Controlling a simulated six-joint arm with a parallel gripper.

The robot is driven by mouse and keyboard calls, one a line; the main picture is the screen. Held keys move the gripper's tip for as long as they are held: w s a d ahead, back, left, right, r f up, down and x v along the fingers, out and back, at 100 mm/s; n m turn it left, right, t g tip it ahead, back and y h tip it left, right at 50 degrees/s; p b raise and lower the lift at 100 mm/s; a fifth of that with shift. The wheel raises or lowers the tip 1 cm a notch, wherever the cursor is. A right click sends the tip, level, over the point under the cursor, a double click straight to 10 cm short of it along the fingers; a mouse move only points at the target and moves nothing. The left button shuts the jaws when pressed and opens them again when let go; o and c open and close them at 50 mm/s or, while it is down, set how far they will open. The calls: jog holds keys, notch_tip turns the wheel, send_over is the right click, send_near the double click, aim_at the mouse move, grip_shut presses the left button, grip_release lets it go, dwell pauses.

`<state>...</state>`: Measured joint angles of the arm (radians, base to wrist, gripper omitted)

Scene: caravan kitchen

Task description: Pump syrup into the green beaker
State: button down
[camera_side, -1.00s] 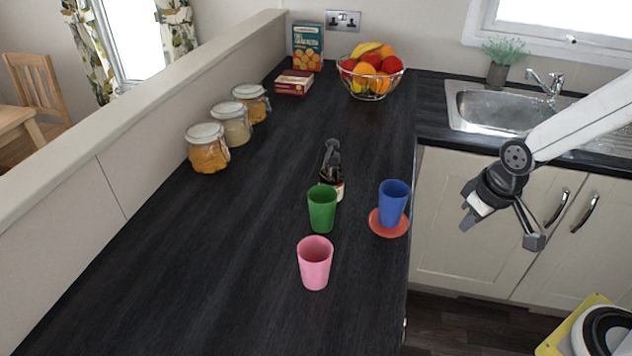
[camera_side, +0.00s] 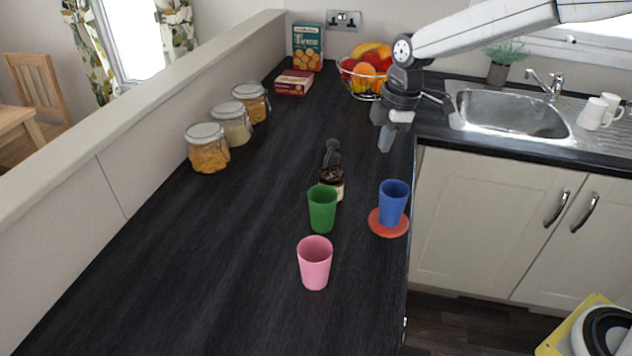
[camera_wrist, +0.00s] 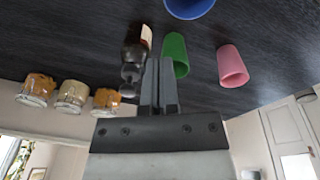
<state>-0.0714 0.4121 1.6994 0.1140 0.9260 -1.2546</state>
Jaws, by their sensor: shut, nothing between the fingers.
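The green beaker (camera_side: 322,209) stands upright on the dark worktop in the side view, just in front of the syrup bottle. The syrup bottle (camera_side: 331,172) is dark with a black pump top, and the beaker hides part of its lower body. The wrist view shows the green beaker (camera_wrist: 175,55) and the bottle (camera_wrist: 135,52) beyond the fingertips. My gripper (camera_side: 386,137) is shut and empty, pointing down above the worktop, behind and to the right of the bottle. Its closed fingers also show in the wrist view (camera_wrist: 160,62).
A pink beaker (camera_side: 315,263) stands in front of the green one. A blue beaker (camera_side: 392,204) stands on a red coaster (camera_side: 374,227) to the right. A fruit bowl (camera_side: 365,95) is behind my gripper. Jars (camera_side: 208,150) line the left wall. The front left worktop is clear.

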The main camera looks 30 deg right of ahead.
aim_at(335, 141)
jog(key=shift+w+a+r+n+g+y, duration=0.25)
jog(key=shift+w+a+r+n, duration=0.75)
jog(key=shift+w+n, duration=0.8)
jog(key=shift+w+a+r+n+g+y, duration=0.2)
jog(key=shift+w+a+r+n, duration=0.85)
jog(key=shift+n, duration=1.35)
jog(key=shift+w+a+r+n+g+y, duration=0.2)
jog(key=shift+w+a+r+n, duration=0.65)
jog(key=shift+w+n, duration=1.05)
jog(key=shift+s+f, duration=0.2)
jog(key=shift+s, duration=0.05)
jog(key=shift+d+x, duration=0.2)
jog(key=shift+x, duration=0.75)
jog(key=shift+d+x, duration=0.2)
jog(key=shift+x, duration=0.75)
jog(key=shift+d+x, duration=0.2)
jog(key=shift+x, duration=0.8)
jog(key=shift+f, duration=0.3)
jog(key=shift+d+x, duration=0.2)
jog(key=shift+x, duration=0.75)
jog(key=shift+w+d+r, duration=0.25)
jog(key=shift+r, duration=0.25)
jog(key=shift+w+d+r, duration=0.25)
jog(key=shift+r, duration=0.3)
jog(key=shift+w+d+r, duration=0.25)
jog(key=shift+r, duration=0.25)
